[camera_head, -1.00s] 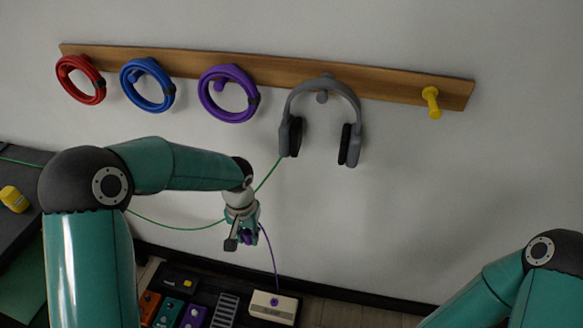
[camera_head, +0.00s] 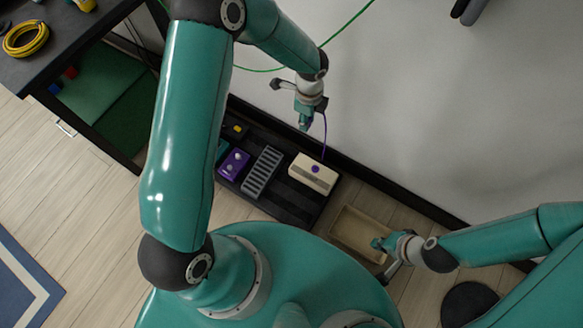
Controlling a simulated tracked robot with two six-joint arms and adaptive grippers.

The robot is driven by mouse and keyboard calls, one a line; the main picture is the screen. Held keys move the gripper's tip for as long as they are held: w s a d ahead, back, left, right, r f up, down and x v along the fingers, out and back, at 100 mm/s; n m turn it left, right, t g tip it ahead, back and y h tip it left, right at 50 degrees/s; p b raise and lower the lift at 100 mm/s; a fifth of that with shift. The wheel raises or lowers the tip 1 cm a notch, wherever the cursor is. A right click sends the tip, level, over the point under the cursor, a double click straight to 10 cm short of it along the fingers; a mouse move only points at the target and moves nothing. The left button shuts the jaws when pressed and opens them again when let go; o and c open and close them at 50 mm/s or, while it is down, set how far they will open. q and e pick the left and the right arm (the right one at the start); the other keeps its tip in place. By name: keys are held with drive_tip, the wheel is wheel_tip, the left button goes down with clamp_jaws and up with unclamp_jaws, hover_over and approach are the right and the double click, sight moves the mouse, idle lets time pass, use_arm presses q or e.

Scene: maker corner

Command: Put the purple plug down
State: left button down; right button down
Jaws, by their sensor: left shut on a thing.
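My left gripper (camera_head: 304,122) is in the upper middle of the head view, pointing down above the dark pedal board. It is shut on the purple plug, which its fingers hide in this view. A thin purple cable (camera_head: 325,133) hangs from beside the gripper down toward a cream box (camera_head: 314,174) with a purple knob or socket on top. My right gripper (camera_head: 376,244) is at the lower right, beside a shallow tan tray. Its fingers are too small to tell whether they are apart.
The dark board (camera_head: 292,208) on the floor also carries a purple pedal (camera_head: 234,164) and a grey ribbed pedal (camera_head: 262,172). The tan tray (camera_head: 347,222) looks empty. A dark bench (camera_head: 62,42) with a yellow coil (camera_head: 26,38) stands at the left. A green cable (camera_head: 346,24) runs along the wall.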

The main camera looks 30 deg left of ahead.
use_arm(q)
drive_tip(key=s+d+f+m+b, duration=0.1)
drive_tip(key=s+f+m+b, duration=0.15)
drive_tip(key=f+b, duration=0.45)
drive_tip(key=s+f+m+b, duration=0.2)
drive_tip(key=s+f, duration=0.1)
drive_tip(key=f, duration=0.8)
drive_tip(key=b, duration=1.1)
hover_over(292, 205)
wheel_tip(292, 205, down, 14)
drive_tip(key=shift+m, duration=0.35)
wheel_tip(292, 205, down, 16)
drive_tip(key=b, duration=0.6)
drive_tip(key=shift+s+r+b, duration=0.1)
drive_tip(key=shift+r+b, duration=0.1)
drive_tip(key=shift+b, duration=0.15)
drive_tip(key=shift+f+b, duration=0.9)
drive_tip(key=shift+f, duration=1.4)
drive_tip(key=shift+f+b, duration=0.65)
drive_tip(key=shift+b, duration=0.15)
drive_tip(key=c, duration=1)
unclamp_jaws()
drive_tip(key=shift+o, duration=0.2)
drive_tip(key=shift+r, duration=0.1)
